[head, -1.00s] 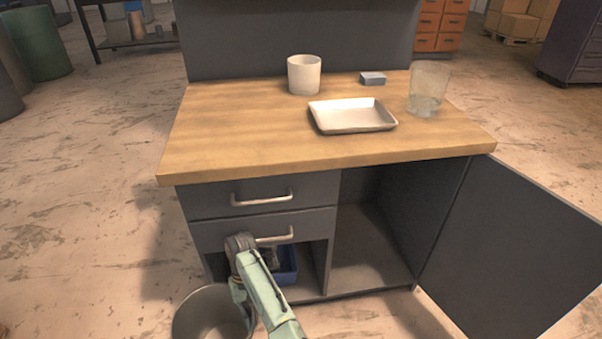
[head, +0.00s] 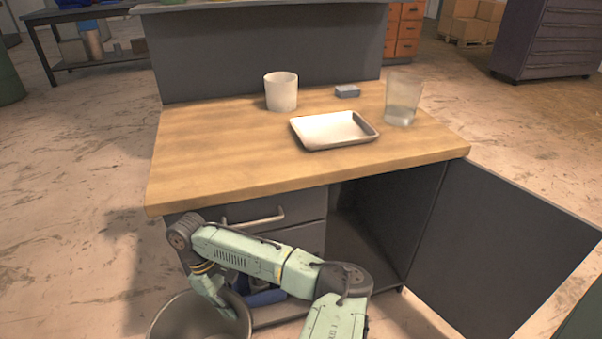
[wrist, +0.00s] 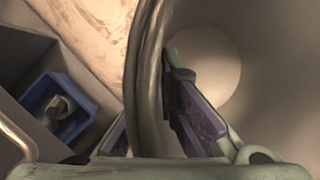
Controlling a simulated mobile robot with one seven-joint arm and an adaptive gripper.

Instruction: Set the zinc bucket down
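The zinc bucket (head: 170,325) is a grey metal pail at the bottom edge of the head view, in front of the cabinet's left part. Only its upper part shows, so I cannot tell whether its base touches the floor. My gripper (head: 215,300) points down at the bucket's rim. In the wrist view the bucket's curved rim (wrist: 148,60) runs between the two purple-padded fingers of my gripper (wrist: 150,125), one finger inside the bucket and one outside. It looks shut on the rim. The bucket's round bottom (wrist: 212,80) shows empty.
The workbench (head: 200,150) stands close ahead, with a white cup (head: 281,92), a tray (head: 310,143), a small grey block (head: 347,91) and a glass (head: 402,100) on top. Its door (head: 500,250) hangs open at right.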

